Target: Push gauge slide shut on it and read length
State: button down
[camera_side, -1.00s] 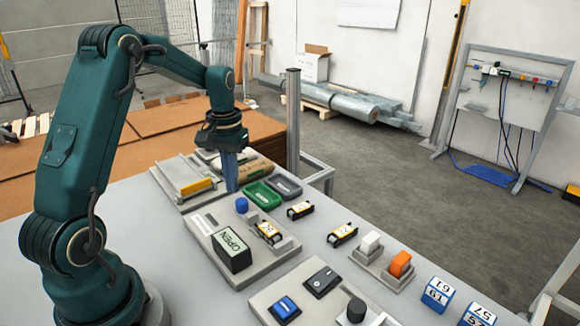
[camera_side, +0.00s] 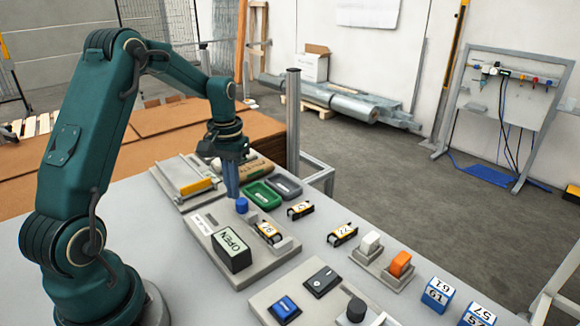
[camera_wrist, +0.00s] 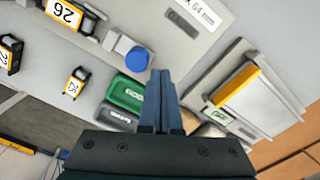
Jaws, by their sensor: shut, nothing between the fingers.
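The gauge plate (camera_side: 203,217) lies on the table, with a dark display box (camera_side: 233,251) reading "OPEN". My gripper (camera_side: 232,196) is shut and empty, pointing down just beside the knob. In the wrist view its fingertips (camera_wrist: 160,72) are close to the knob; contact cannot be told.
A green tray (camera_side: 262,195) and a dark grey tray (camera_side: 285,186) lie close behind the knob. A fixture with a yellow bar (camera_side: 198,186) stands at the far left.

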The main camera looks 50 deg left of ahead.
aim_at(242, 201)
jog(key=shift+d, duration=1.85)
dwell(1.3)
jog(key=shift+a, duration=0.1)
jog(key=shift+a, duration=0.35)
jog(key=shift+r, duration=3.5)
jog(key=s+d+r+m+t, duration=0.3)
jog(key=s+d+r, duration=0.1)
jog(key=d+r, duration=0.45)
jog(key=s+d+f+m+t, duration=0.2)
jog(key=s+d, duration=0.4)
jog(key=s, duration=0.3)
jog(key=shift+d+f+m+t, duration=0.3)
jog(key=shift+f+m, duration=0.2)
jog(key=shift+f, duration=0.6)
